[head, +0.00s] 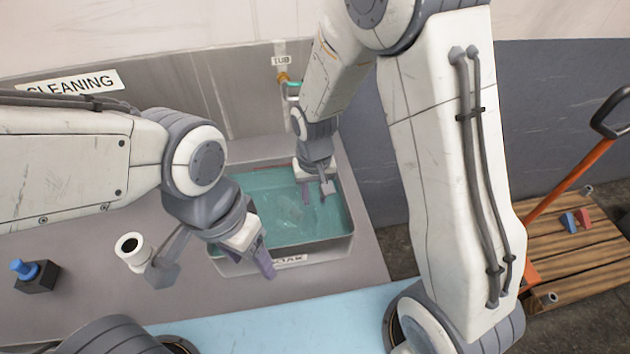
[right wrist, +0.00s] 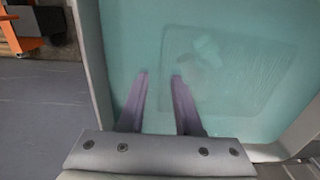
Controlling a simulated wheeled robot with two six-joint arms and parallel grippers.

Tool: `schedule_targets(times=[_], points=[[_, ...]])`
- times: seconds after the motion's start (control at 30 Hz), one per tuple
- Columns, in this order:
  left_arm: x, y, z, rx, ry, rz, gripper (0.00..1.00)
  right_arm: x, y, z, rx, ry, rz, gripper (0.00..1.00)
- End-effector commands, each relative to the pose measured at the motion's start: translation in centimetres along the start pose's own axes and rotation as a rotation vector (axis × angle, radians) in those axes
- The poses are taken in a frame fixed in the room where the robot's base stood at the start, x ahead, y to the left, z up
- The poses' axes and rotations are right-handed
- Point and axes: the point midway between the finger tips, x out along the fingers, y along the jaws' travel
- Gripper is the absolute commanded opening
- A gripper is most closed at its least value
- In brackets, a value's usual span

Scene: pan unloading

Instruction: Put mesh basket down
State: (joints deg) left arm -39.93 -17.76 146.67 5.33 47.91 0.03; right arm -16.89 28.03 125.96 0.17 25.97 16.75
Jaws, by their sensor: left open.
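The mesh basket seems to be the faint pale rectangular shape (right wrist: 225,75) under the water in the right wrist view; it is blurred and hard to make out. A pale blurred shape (head: 290,212) also shows under the water in the head view. The tub (head: 347,243) is filled with teal water. My right gripper (head: 315,197) points down at the tub's right part, its fingers apart with nothing between them; it also shows in the right wrist view (right wrist: 161,78). My left gripper (head: 258,262) is open and empty at the tub's front left edge.
A white cylinder (head: 131,248) and a black box with a blue knob (head: 36,275) stand on the grey counter at the left. A tap (head: 287,80) is behind the tub. An orange-handled pallet truck (head: 570,186) and wooden pallet (head: 582,262) are at the right.

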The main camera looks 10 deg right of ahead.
Motion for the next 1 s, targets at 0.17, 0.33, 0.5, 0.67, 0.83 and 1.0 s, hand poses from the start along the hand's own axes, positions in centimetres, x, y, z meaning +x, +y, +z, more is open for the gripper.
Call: schedule_targets(times=[0.17,0.33,0.5,0.67,0.83,1.0], points=[[0.6,-0.1,0.0,0.000,0.000,0.000,0.63,-4.0,0.0,-0.1,0.000,0.007,-0.002,0.33],[0.9,-0.1,0.1,0.001,0.000,0.000,0.63,-6.5,0.0,-0.1,0.000,0.004,-0.001,0.33],[0.9,-0.1,0.1,0.001,0.000,0.000,0.63,-8.1,-0.4,0.7,-0.024,0.004,-0.003,0.33],[0.9,-0.1,0.1,0.001,0.000,0.000,0.63,-10.9,-2.9,5.9,-0.201,0.016,-0.026,0.33],[0.9,-0.1,0.1,0.001,0.000,0.000,0.63,-12.9,-4.2,13.6,-0.451,0.026,-0.059,0.33],[0.9,-0.1,0.1,0.001,0.000,0.000,0.63,-13.3,-3.9,18.2,-0.607,0.028,-0.081,0.33]])
